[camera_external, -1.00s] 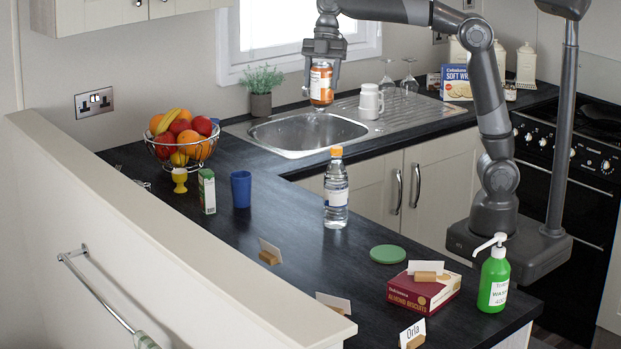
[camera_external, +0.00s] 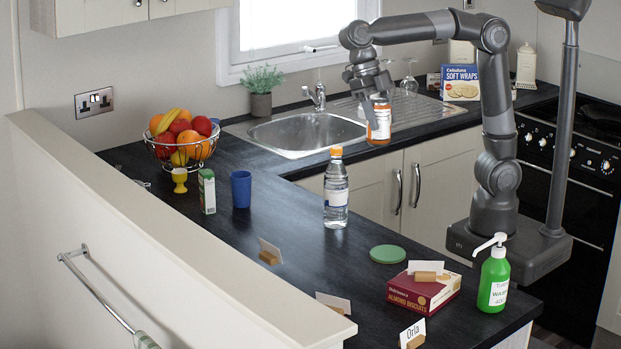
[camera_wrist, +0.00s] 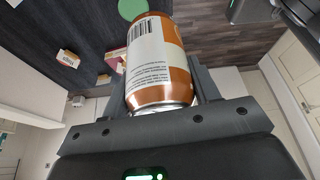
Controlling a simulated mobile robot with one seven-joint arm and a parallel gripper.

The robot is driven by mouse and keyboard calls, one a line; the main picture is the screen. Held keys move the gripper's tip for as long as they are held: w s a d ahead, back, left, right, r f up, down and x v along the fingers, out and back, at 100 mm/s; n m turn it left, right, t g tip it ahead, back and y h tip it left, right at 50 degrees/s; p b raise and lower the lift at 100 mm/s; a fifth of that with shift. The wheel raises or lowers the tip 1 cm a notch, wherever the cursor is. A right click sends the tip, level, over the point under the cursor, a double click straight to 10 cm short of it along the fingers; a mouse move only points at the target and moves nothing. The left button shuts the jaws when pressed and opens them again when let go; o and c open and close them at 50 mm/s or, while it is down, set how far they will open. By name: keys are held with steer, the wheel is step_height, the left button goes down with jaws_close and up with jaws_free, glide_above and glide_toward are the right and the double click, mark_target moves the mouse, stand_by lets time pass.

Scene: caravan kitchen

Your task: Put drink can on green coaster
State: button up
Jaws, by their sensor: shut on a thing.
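The orange and white drink can (camera_external: 379,122) is held in my gripper (camera_external: 378,100), in the air near the front edge of the sink counter. It looks slightly tilted in the external view. In the wrist view the can (camera_wrist: 158,62) fills the space between the fingers, with its barcode label showing. The green coaster (camera_external: 387,254) lies flat and bare on the dark counter, nearer the camera and below the can. The coaster also shows in the wrist view (camera_wrist: 131,9), just beyond the can and partly cut by the frame edge.
A water bottle (camera_external: 336,190) stands left of the coaster. A red biscuit box (camera_external: 424,291) with a card on top and a green soap bottle (camera_external: 494,278) stand to its right. Place-card holders (camera_external: 270,254) sit nearer the camera. The counter directly around the coaster is clear.

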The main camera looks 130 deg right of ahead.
step_height(320, 180, down, 13)
glide_above(390, 254)
step_height(390, 254, down, 7)
steer(key=shift+s+d+f, duration=0.1)
steer(key=shift+f, duration=1.8)
steer(key=o, duration=1.2)
steer(key=shift+f, duration=0.15)
